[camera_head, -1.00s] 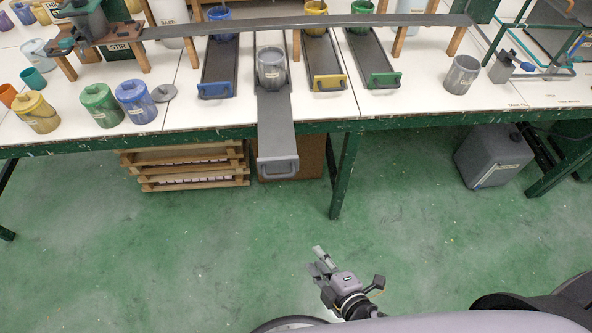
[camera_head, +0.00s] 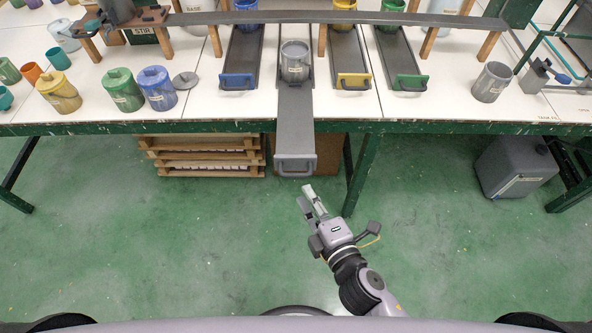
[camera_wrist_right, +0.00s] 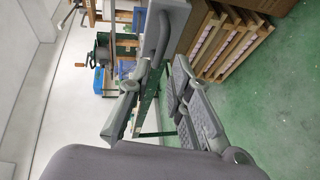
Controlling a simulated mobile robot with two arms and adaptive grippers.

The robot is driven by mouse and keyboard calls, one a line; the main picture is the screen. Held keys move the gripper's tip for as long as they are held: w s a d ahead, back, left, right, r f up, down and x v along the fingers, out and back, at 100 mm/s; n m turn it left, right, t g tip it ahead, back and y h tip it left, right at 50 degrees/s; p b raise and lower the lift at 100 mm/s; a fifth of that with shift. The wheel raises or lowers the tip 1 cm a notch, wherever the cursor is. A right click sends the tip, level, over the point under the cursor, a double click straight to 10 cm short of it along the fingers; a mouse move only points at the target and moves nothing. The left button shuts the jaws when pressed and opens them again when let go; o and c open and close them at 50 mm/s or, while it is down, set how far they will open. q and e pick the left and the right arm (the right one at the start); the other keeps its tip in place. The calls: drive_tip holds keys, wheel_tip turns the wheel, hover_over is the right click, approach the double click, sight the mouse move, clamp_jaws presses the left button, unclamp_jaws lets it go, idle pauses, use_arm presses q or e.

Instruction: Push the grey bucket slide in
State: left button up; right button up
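The grey slide (camera_head: 295,128) sticks out past the table's front edge, its grey handle (camera_head: 295,166) at the near end. The grey bucket (camera_head: 295,62) stands upright at the slide's far part, on the table side. My right gripper (camera_head: 309,203) is just in front of and below the handle in the picture, apart from it. Its fingers look spread and empty. In the right wrist view, the gripper (camera_wrist_right: 160,95) shows a gap between its fingers, and the grey slide end (camera_wrist_right: 168,24) is beyond them. My left gripper is not in view.
Blue (camera_head: 238,82), yellow (camera_head: 354,82) and green (camera_head: 408,83) slide handles sit at the table edge beside the grey slide. Wooden pallets (camera_head: 205,157) and a grey canister (camera_head: 515,168) are under the table. The green floor in front is clear.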

sight(296, 174)
drive_tip(key=x, duration=0.8)
drive_tip(key=shift+w+a+p, duration=0.1)
drive_tip(key=shift+w+p, duration=0.05)
drive_tip(key=shift+p, duration=0.15)
clamp_jaws()
